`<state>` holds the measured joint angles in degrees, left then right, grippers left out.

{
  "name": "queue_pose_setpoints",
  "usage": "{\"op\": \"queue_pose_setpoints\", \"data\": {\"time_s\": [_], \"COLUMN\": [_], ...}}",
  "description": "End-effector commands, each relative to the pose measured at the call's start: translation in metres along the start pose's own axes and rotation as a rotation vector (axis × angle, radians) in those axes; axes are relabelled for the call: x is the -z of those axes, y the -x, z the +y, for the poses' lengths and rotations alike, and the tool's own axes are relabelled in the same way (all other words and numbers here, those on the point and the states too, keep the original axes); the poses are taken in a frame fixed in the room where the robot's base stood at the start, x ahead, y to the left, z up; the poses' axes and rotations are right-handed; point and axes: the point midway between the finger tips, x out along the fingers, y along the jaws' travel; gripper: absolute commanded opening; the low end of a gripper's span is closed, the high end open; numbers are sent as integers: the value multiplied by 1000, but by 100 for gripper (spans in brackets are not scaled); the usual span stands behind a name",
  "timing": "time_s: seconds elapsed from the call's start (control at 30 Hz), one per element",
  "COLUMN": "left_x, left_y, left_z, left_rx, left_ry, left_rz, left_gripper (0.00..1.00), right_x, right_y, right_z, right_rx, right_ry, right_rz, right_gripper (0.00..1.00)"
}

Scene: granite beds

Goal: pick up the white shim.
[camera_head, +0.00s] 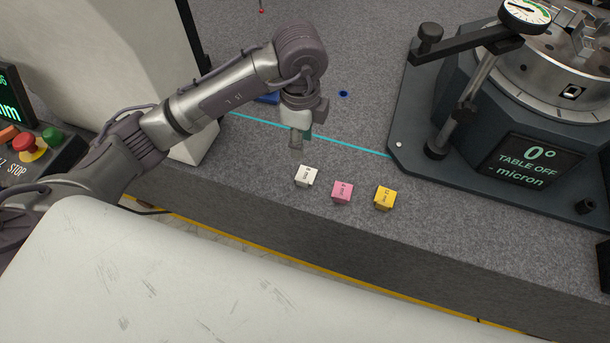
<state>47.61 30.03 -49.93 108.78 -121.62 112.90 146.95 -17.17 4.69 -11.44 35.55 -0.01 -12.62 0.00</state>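The white shim (306,176) is a small block with dark lettering on the granite bed (240,190), the leftmost of three in a row near the front edge. My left gripper (296,146) hangs pointing down just above and behind the white shim in the picture, apart from it as far as I can see. Its fingers are small and seen from the side, so I cannot tell whether they are open or shut. Nothing clearly shows between them. My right gripper is not in view.
A pink block (342,192) and a yellow block (384,198) stand just right of the white shim. A rotary table with a dark base (450,165) and dial gauge (524,14) fills the right. A control panel (30,150) stands at left. A cyan line (350,146) crosses the granite.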

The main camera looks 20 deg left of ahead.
Motion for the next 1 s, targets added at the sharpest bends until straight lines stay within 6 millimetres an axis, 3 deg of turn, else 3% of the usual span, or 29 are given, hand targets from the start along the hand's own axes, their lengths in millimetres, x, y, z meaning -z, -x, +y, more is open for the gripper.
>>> {"op": "queue_pose_setpoints", "data": {"time_s": [0.4,0.67,1.0], "left_x": [-2,0,3], "left_y": [-73,-92,-134], "left_z": [2,4,9], "left_rx": [-5,-5,-3], "left_ry": [5,4,3], "left_rz": [-7,-6,-4], "left_gripper": [40,40,40], "right_x": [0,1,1], "right_y": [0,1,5], "right_z": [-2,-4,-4], "right_rx": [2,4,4], "right_ry": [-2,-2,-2], "right_rz": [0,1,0], "right_gripper": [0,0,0]}}
